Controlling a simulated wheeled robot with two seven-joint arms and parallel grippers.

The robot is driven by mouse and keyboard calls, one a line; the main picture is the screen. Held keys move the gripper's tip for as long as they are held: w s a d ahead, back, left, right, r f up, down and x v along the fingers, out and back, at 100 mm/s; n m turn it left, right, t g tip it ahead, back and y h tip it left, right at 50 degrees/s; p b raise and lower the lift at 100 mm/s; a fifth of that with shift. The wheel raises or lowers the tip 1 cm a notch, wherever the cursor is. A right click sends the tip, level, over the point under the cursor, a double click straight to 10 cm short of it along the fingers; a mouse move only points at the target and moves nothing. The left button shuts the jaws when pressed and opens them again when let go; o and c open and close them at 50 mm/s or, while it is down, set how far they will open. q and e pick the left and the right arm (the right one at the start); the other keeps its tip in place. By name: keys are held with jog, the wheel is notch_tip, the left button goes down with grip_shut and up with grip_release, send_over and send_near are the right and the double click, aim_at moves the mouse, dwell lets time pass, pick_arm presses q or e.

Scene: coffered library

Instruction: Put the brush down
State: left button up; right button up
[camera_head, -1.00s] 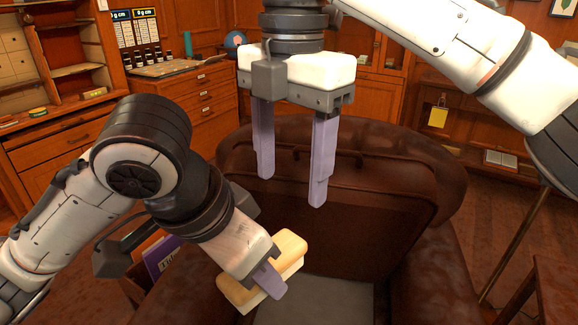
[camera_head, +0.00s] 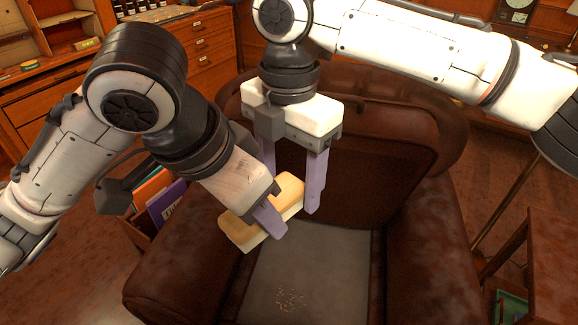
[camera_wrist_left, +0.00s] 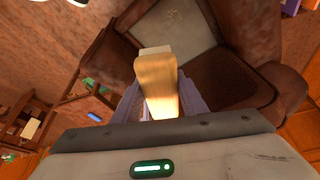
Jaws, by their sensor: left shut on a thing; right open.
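The brush (camera_head: 240,231) has a pale wooden back and lighter bristles below. My left gripper (camera_head: 268,217) is shut on the brush and holds it above the left part of the brown leather armchair (camera_head: 411,228). The left wrist view also shows the brush (camera_wrist_left: 156,80) between the purple fingers. My right gripper (camera_head: 293,185) is open and empty, pointing down in front of the chair's backrest. One of its fingers is partly hidden behind my left gripper and the brush. The grey seat (camera_head: 335,270) has a small patch of crumbs (camera_head: 290,298) near its front.
A holder with books and folders (camera_head: 160,196) stands left of the chair. A wooden side table (camera_head: 545,250) is at the right, with a green item on its lower level. Wooden drawers (camera_head: 212,55) stand behind. Most of the grey seat is clear.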

pick_arm(q)
jog(key=shift+d, duration=0.1)
pick_arm(e)
jog(key=shift+a, duration=0.1)
jog(key=c, duration=1.2)
pick_arm(q)
jog(key=o, duration=1.5)
jog(key=shift+s, duration=0.1)
pick_arm(e)
jog(key=shift+c, duration=0.3)
